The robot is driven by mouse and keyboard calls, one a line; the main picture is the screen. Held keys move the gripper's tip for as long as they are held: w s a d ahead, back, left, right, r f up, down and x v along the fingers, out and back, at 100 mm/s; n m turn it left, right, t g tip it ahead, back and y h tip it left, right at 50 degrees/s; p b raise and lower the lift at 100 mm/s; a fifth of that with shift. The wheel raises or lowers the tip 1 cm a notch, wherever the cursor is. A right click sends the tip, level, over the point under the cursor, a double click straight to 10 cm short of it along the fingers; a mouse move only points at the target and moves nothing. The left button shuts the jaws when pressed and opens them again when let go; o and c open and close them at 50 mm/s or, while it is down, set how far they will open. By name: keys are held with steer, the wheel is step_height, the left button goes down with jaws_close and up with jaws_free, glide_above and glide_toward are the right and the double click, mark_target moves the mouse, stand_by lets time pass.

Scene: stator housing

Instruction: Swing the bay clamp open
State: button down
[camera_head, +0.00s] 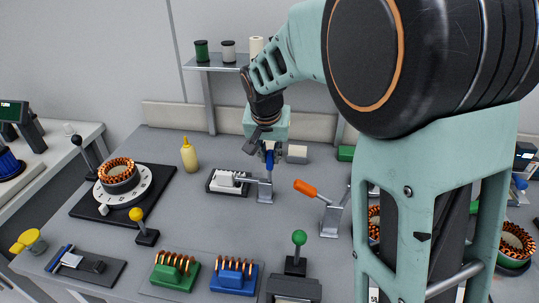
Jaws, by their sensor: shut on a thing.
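The bay clamp (264,190) is a grey metal toggle clamp. Its arm reaches left over a white block (229,180) in a black bay (214,188). Its blue handle (269,160) stands upright, its upper part hidden by my gripper. My gripper (268,150) points down from above and is shut on the blue handle. The fingertips are small and partly hidden. A second clamp (333,215) with an orange handle (305,188) leaning left stands to the right.
A yellow bottle (189,157) stands left of the bay, with a stator on a turntable (118,178) farther left. Green (175,272) and blue (236,275) coil holders sit in front. A pale block (297,154) lies behind right. My arm hides the right side.

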steer(key=s+d+f+m+t+y+b, duration=0.1)
steer(key=d+y+b, duration=0.5)
steer(key=b, duration=1.2)
steer(key=shift+s+d+f+m+t+y, duration=0.2)
steer(key=shift+f+m+t+y, duration=0.25)
steer(key=shift+f+y, duration=0.5)
steer(key=shift+b, duration=0.35)
steer(key=c, duration=1.9)
jaws_free()
steer(key=shift+r, duration=0.1)
steer(key=v, duration=1.2)
steer(key=shift+s+d, duration=0.1)
